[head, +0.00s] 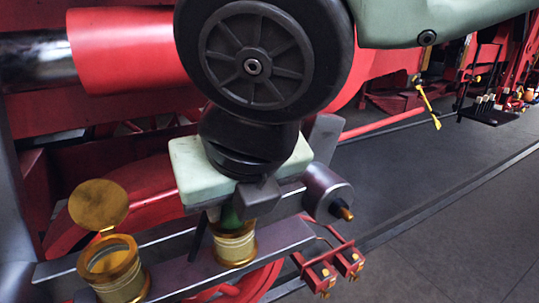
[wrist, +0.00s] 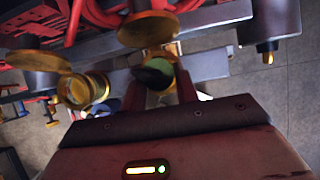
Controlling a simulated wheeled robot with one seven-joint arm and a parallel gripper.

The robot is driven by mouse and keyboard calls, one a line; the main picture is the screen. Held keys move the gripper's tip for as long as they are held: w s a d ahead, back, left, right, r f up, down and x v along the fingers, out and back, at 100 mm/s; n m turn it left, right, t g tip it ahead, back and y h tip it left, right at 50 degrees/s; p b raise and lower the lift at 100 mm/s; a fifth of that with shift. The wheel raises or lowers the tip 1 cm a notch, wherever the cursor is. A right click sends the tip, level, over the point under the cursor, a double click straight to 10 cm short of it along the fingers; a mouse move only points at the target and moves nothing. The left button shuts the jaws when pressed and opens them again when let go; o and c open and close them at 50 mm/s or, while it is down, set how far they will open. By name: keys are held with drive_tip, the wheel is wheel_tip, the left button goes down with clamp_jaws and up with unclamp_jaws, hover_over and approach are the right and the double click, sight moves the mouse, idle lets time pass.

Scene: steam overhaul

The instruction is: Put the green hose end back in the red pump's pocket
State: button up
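My gripper (head: 232,215) points down over a brass cup (head: 235,247) on a grey rail, with its fingers apart. A green piece (head: 231,219) stands between the fingers at the cup's mouth. In the wrist view this green piece (wrist: 155,72) looks round and dark-sided, between my fingertips (wrist: 160,82). Whether the fingers press on it, and whether it rests in the cup, I cannot tell. I cannot make out a hose on it. I cannot clearly identify the red pump or its pocket.
Left of my gripper stands another brass cup (head: 118,272) with its round lid (head: 98,204) raised. A dark cylinder with a brass tip (head: 328,193) hangs just right. Small red boxes (head: 320,277) sit lower right. Red machinery fills the back left. Grey floor (head: 440,220) at right is clear.

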drive_tip(key=c, duration=0.4)
clamp_jaws()
drive_tip(key=shift+r, duration=0.1)
wheel_tip(320, 180, up, 8)
drive_tip(key=p, duration=0.8)
drive_tip(key=shift+p, duration=0.3)
